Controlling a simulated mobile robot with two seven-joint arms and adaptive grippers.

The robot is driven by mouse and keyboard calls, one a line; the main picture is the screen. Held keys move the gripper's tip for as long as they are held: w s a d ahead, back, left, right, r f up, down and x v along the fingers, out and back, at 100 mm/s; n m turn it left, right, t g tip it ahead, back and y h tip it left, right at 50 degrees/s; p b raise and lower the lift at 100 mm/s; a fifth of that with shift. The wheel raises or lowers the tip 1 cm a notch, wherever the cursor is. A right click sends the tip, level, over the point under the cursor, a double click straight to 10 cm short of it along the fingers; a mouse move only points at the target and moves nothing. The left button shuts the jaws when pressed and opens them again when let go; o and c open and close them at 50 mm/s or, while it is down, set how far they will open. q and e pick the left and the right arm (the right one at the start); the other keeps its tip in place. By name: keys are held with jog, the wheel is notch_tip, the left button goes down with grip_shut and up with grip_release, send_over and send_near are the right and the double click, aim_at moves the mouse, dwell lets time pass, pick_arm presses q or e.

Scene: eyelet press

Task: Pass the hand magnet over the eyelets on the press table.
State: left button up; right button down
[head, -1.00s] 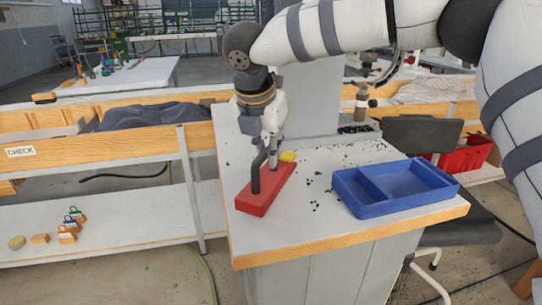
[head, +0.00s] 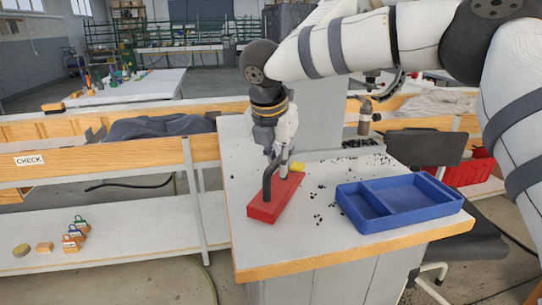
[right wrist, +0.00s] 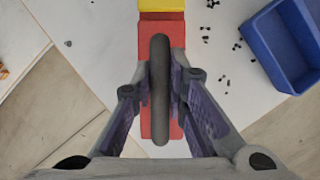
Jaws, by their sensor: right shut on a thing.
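The hand magnet is a red block (head: 272,206) with a dark bar handle and a yellow end; it also shows in the right wrist view (right wrist: 176,40). My right gripper (head: 278,162) is shut on the handle, one finger on each side in the right wrist view (right wrist: 159,88). The magnet is at the left part of the press table (head: 300,245); I cannot tell whether it touches the top or hangs just above it. Small black eyelets (head: 318,218) lie scattered to its right, also in the right wrist view (right wrist: 225,50). My left gripper is not in view.
A blue divided tray (head: 405,222) stands on the table's right side, past the eyelets. More black bits lie by the press (head: 364,122) at the back. A shelf with small padlock-like items (head: 75,232) is at the left. A red bin (head: 478,170) is behind right.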

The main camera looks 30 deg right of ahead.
jog(key=shift+s+d+r+p, duration=0.15)
jog(key=shift+s+d+r, duration=0.15)
jog(key=shift+s, duration=0.2)
jog(key=shift+s+d+r+p, duration=0.15)
jog(key=shift+s+d, duration=0.15)
jog(key=shift+s, duration=0.15)
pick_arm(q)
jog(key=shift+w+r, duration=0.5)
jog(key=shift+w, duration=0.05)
pick_arm(e)
jog(key=s+d, duration=0.5)
jog(key=s, duration=0.1)
jog(key=shift+s+f, duration=0.35)
jog(key=shift+f, duration=0.1)
jog(key=s+d, duration=0.1)
jog(key=d, duration=0.5)
jog(key=shift+s+d, duration=0.15)
jog(key=shift+s, duration=0.1)
